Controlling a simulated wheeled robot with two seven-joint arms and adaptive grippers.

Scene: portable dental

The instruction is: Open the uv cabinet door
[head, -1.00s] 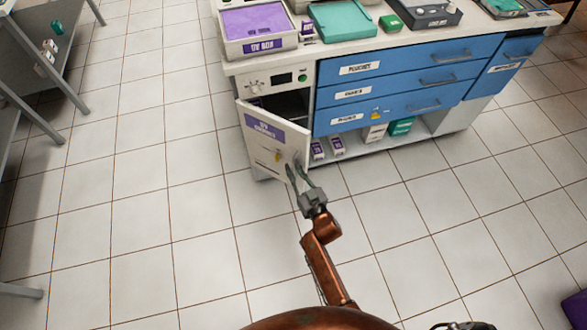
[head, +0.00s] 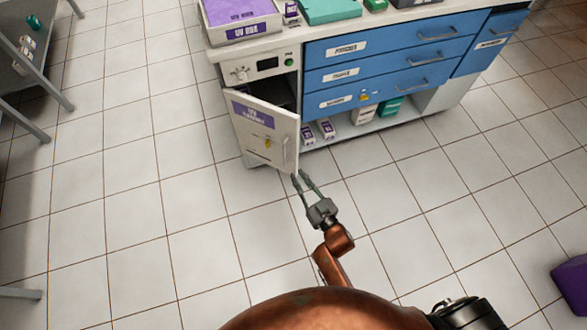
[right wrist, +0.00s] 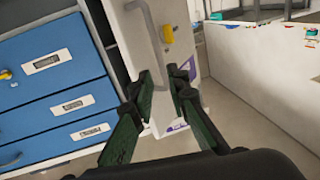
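The white UV cabinet door (head: 262,137), with a purple label and a yellow mark, stands partly open at the left end of the counter. It is hinged at its left side, and a dark gap shows above and behind it. Its grey bar handle (head: 286,153) is near the free right edge; the handle also shows in the right wrist view (right wrist: 151,38). My right gripper (head: 300,178) is just below and in front of the free edge in the head view. Its fingers are apart with nothing gripped, and the handle lies beyond the fingertips. My left gripper is not in view.
Labelled blue drawers (head: 390,55) are right of the cabinet, above an open shelf with small boxes (head: 318,131). A grey rack (head: 38,75) is far left. The tiled floor (head: 150,220) around the door is clear.

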